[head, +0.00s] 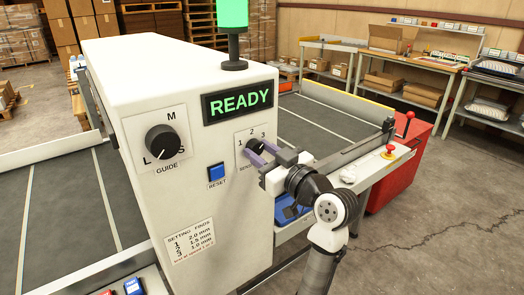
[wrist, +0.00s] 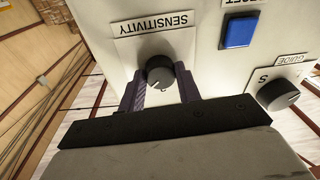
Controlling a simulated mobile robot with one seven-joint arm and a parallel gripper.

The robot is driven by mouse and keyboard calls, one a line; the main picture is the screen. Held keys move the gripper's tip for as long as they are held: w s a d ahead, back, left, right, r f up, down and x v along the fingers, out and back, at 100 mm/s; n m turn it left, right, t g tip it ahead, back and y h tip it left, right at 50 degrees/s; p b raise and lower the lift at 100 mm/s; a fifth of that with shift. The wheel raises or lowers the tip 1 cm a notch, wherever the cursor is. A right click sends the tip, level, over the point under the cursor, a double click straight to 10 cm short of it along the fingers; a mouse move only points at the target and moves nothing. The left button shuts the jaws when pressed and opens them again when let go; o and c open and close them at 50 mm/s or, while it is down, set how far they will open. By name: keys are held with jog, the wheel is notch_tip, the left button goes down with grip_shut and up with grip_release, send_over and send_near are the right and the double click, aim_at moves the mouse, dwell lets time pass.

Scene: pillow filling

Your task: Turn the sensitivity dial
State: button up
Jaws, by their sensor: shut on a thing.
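The sensitivity dial is a small black knob (wrist: 160,72) on a white plate marked SENSITIVITY, seen upside down in the wrist view. In the head view the dial's plate (head: 241,140) shows the numbers 1, 2 and 3, on the front of the white machine (head: 140,75). My gripper (head: 257,152) reaches in from the right in the head view. Its two purple fingers, also in the wrist view (wrist: 160,90), are shut on the dial, one on each side. The fingers hide part of the dial and its label. I cannot tell which number the dial points at.
A larger black GUIDE dial (head: 163,142) is left of the sensitivity dial. A blue RESET button (head: 216,172) lies between them, lower down. A green READY display (head: 238,102) is above. A conveyor (head: 325,125) and a red cabinet (head: 405,165) stand right.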

jog(key=shift+m, duration=1)
jog(key=o, duration=1)
jog(key=shift+c, duration=0.2)
jog(key=b+v, duration=0.3)
jog(key=v, duration=1.1)
jog(key=shift+a, duration=0.15)
